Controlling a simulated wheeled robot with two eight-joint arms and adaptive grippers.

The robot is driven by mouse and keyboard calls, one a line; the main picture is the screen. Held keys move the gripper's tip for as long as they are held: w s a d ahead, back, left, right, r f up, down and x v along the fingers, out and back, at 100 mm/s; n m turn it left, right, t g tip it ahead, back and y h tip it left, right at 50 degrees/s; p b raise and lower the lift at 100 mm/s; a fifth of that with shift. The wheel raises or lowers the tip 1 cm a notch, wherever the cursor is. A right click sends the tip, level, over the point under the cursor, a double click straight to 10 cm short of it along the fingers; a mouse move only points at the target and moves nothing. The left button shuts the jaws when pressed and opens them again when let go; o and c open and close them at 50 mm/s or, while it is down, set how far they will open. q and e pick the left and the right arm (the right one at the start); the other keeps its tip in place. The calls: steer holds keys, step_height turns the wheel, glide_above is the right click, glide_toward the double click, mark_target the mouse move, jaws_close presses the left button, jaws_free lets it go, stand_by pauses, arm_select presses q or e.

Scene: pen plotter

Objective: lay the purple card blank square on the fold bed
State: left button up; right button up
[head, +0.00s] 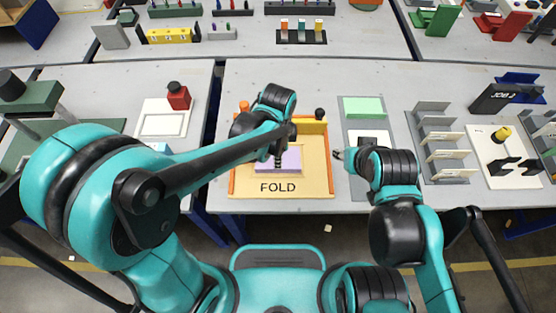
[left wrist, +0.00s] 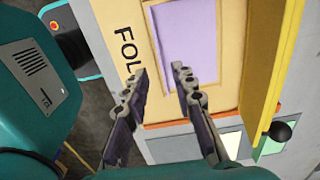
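The purple card blank (head: 290,161) lies on the fold bed (head: 308,187), above the word FOLD in the head view. In the left wrist view the purple card (left wrist: 188,45) lies flat inside a pale frame on the bed (left wrist: 122,15), with its sides roughly in line with it. My left gripper (head: 278,163) is over the card in the head view and hides part of it. In the left wrist view its two fingers (left wrist: 161,72) are apart with nothing between them. My right gripper (head: 337,154) is just right of the bed; its fingers are too small to read.
A yellow wall with a black knob (head: 319,114) edges the bed's back right. A grey tray with a green card (head: 364,107) stands right of the bed, and a rack of slots (head: 432,120) farther right. A red block (head: 178,96) stands on a white plate to the left.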

arm_select(q)
step_height(320, 180, up, 5)
steer(key=p, duration=0.1)
steer(key=s+a+r+n+t, duration=0.2)
steer(key=a+r+n+t, duration=0.1)
steer(key=a+n, duration=0.6)
steer(key=s+a+r+n+t, duration=0.3)
steer(key=a+r+n+t, duration=0.1)
steer(key=a+n, duration=0.4)
steer(key=shift+a+r+n, duration=0.4)
steer(key=shift+r+n, duration=0.1)
steer(key=shift+r, duration=0.2)
steer(key=shift+s, duration=0.1)
